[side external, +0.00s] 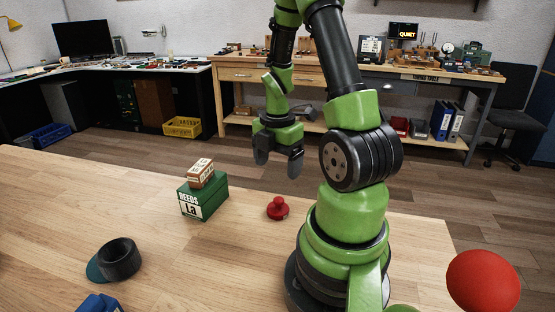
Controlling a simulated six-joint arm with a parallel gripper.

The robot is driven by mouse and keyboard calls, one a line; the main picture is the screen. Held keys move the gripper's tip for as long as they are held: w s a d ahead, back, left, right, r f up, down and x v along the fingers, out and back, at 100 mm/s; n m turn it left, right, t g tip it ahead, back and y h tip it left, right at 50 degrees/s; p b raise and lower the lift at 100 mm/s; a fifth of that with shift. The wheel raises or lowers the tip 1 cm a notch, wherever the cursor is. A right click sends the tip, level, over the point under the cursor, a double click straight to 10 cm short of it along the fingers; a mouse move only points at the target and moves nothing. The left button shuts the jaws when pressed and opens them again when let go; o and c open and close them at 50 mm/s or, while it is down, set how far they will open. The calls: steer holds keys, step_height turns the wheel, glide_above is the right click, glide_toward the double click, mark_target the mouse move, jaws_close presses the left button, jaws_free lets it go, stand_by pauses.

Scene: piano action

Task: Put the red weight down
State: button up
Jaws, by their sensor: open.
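The red weight (277,208) stands upright on the wooden table, a small round piece with a knob on top. It sits right of the green box and left of my arm's base. My gripper (279,168) hangs above the table with its dark fingers pointing down and spread apart. It is open and empty. In the picture it is above the red weight, with a gap between them. How far it is in depth from the weight, I cannot tell.
A green box (205,199) with a small brown box (201,172) on it stands left of the weight. A blue object (99,303) and a large red ball (483,281) are near the front. Bare tabletop surrounds the weight.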

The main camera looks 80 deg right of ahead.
steer(key=w+a+r+m+t, duration=0.4)
steer(key=a+r+m, duration=0.5)
steer(key=a+r, duration=0.3)
steer(key=s+a+r+m+t+y, duration=0.2)
steer(key=s+a+r+m+t, duration=0.1)
steer(key=a+r+m, duration=0.4)
steer(key=shift+s+a+r+m, duration=0.15)
steer(key=shift+s+a+m, duration=0.55)
steer(key=shift+s, duration=0.15)
